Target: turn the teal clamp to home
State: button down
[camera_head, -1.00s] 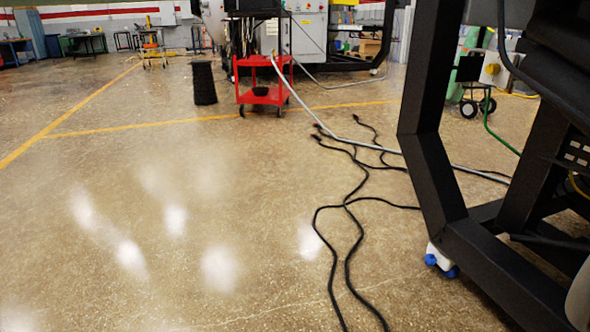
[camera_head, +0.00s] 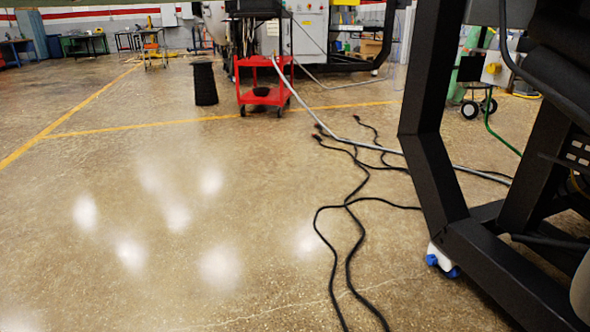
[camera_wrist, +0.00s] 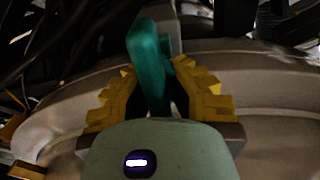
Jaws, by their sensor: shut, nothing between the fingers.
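The teal clamp (camera_wrist: 148,62) shows at the middle of the wrist view as an upright, slightly tilted bar with a rounded top, set in front of a large grey metal rim. My gripper (camera_wrist: 156,76), with yellow stepped fingers, is right at it. The gripper is shut and holds nothing. The bar lines up between the two fingers in the picture, and its lower end is hidden by the gripper body. I cannot tell whether a finger touches it. The head view shows neither the clamp nor the gripper.
In the head view, a dark frame (camera_head: 428,180) on casters fills the right side. Black cables (camera_head: 348,205) lie on the floor left of it. A red cart (camera_head: 263,95) and a black bin (camera_head: 204,83) stand farther back. The floor at left is clear.

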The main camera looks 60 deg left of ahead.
jog(key=shift+d+r, duration=0.1)
jog(key=shift+r, duration=0.1)
jog(key=c, duration=1.3)
grip_release()
jog(key=shift+s+f, duration=0.15)
jog(key=shift+f, duration=0.05)
jog(key=o, duration=0.3)
jog(key=shift+r, duration=4.95)
